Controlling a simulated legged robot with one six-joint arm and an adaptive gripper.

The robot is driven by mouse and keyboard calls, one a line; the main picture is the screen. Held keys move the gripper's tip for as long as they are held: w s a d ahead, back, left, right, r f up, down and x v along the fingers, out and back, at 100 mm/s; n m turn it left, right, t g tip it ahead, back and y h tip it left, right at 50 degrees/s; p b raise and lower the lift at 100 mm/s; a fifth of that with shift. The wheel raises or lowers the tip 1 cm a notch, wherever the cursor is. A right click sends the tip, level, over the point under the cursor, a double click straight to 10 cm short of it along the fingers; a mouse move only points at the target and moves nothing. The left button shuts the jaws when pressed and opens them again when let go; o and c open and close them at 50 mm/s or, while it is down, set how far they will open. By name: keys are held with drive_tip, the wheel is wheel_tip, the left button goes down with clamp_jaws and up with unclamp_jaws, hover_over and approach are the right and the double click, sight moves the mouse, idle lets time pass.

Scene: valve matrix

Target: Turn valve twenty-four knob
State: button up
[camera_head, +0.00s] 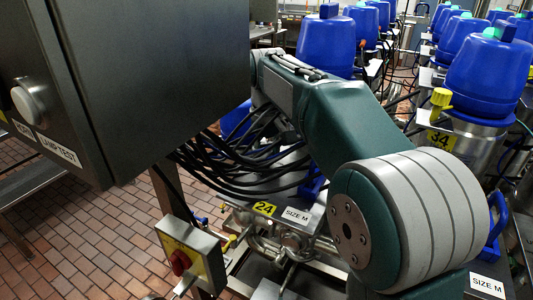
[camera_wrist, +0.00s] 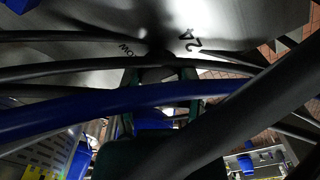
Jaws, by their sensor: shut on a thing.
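The yellow number 24 label (camera_head: 264,208) is on a metal ledge beside a SIZE M tag, under a bundle of black hoses. In the wrist view the 24 marking (camera_wrist: 188,40) appears upside down on a grey surface. My gripper (camera_wrist: 162,76) shows its two dark green fingers just below that marking. They are shut on a dark piece (camera_wrist: 157,73) that looks like the valve twenty-four knob, though shadow and hoses hide its shape. In the head view my arm runs down at the right, and my gripper and the knob are hidden.
Black hoses (camera_head: 240,165) hang around the label, and a blue hose (camera_wrist: 90,108) crosses close before the wrist camera. A dark control box (camera_head: 160,70) stands at the left, with a red knob switch (camera_head: 180,262) below. Blue-topped valve 34 (camera_head: 488,78) stands at the right.

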sight(266, 154)
drive_tip(key=shift+f+n, duration=0.2)
drive_tip(key=shift+n, duration=0.3)
drive_tip(key=o, duration=1.2)
drive_tip(key=shift+c, duration=0.2)
drive_tip(key=shift+a+r, duration=0.1)
wheel_tip(266, 154, up, 12)
